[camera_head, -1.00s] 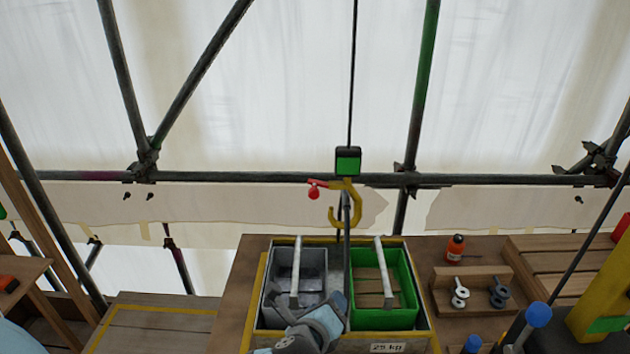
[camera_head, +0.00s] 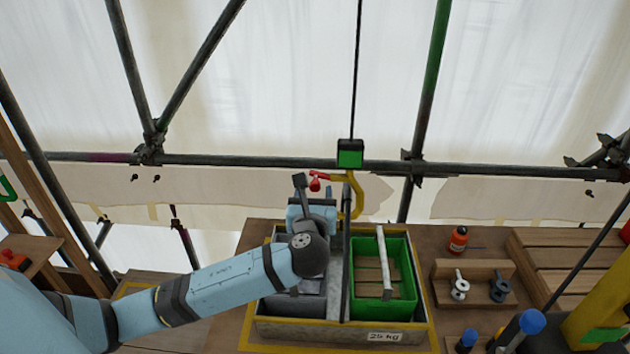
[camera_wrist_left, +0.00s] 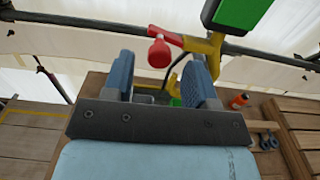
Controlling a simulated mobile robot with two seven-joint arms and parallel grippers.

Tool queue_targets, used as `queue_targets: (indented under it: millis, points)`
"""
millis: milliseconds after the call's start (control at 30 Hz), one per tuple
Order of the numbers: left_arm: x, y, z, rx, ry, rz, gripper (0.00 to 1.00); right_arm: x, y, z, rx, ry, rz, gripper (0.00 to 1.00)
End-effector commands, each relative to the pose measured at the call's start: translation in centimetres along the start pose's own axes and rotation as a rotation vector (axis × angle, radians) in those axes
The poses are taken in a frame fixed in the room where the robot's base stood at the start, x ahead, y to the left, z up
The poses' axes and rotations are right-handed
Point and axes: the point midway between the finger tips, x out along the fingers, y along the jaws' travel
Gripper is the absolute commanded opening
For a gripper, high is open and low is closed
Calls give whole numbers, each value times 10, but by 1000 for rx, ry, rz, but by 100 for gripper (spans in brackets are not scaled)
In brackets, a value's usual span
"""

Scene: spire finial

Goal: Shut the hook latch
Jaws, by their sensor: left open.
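The yellow hook (camera_head: 358,197) hangs below a green and black block (camera_head: 350,153) on a cable, over the divided box. Its red latch lever (camera_head: 315,181) sticks out to the left at the top of the hook. My left gripper (camera_head: 301,186) is raised beside the latch, on its left. In the left wrist view the red latch knob (camera_wrist_left: 159,53) shows beyond and between the two open blue fingers (camera_wrist_left: 160,80), with nothing gripped. The lower hook is mostly hidden there. I cannot tell whether a finger touches the latch. My right gripper is not in view.
The box (camera_head: 340,331) labelled 25 kg holds a grey bin and a green bin (camera_head: 384,308) with handles. An orange bottle (camera_head: 458,240) and a wooden rack with shackles (camera_head: 460,286) stand to the right. A scaffold tube (camera_head: 250,161) runs behind the hook.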

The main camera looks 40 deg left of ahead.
Motion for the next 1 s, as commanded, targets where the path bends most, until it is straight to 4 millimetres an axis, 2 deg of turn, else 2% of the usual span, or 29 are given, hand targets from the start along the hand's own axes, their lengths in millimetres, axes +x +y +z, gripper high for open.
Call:
queue_targets:
  millis: [100, 233, 600, 667, 833, 1000]
  points:
    - [19, 0, 2, 1, 1, 1, 52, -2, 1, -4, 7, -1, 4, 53]
    - [31, 0, 0, 0, 1, 1, 52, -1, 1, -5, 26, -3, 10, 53]
    - [37, 0, 0, -1, 1, 0, 52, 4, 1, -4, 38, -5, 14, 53]
    - [37, 0, -1, -1, 1, 0, 41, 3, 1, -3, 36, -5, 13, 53]
    - [37, 0, -1, -1, 1, 0, 3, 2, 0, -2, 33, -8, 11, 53]
    - [37, 0, -1, -5, 2, 0, 3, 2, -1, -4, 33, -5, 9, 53]
